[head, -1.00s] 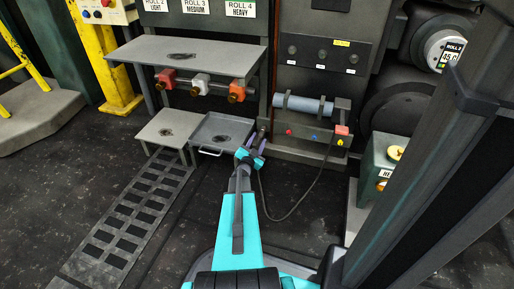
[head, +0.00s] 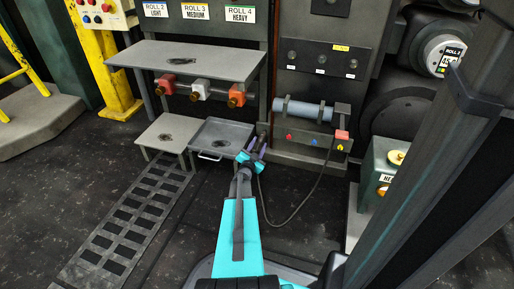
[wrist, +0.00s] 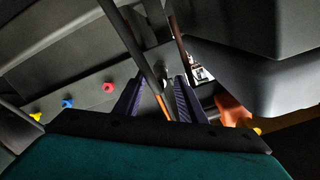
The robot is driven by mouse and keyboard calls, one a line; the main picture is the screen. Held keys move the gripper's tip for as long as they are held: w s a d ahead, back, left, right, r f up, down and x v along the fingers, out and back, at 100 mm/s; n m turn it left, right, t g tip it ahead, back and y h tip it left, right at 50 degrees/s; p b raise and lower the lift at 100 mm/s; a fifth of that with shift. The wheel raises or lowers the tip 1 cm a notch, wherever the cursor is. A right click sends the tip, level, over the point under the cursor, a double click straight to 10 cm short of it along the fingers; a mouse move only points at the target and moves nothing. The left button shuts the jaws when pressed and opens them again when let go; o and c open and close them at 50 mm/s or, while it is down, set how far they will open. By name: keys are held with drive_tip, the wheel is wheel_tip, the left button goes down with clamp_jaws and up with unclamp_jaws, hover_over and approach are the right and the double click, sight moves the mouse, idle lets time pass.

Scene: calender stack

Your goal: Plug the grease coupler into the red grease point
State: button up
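The red grease point (head: 289,134) is a small red knob on the lower panel, in a row with a blue and a yellow one. It also shows in the wrist view (wrist: 108,87), left of the fingers. I cannot clearly make out the grease coupler, and no firm contact shows. A dark hose (head: 300,211) loops from near my gripper to the panel's right side.
A grey tray (head: 234,127) and a low table (head: 150,133) stand left of my gripper. Above them is a shelf (head: 205,62) with red, white and orange fittings beneath. A blue-grey cylinder (head: 303,111) lies above the grease points. A green box (head: 378,166) stands right.

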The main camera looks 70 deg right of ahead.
sight(262, 138)
drive_tip(key=shift+w+d, duration=0.15)
drive_tip(key=shift+d, duration=2.5)
clamp_jaws()
drive_tip(key=shift+a, duration=1.7)
drive_tip(key=shift+r, duration=0.1)
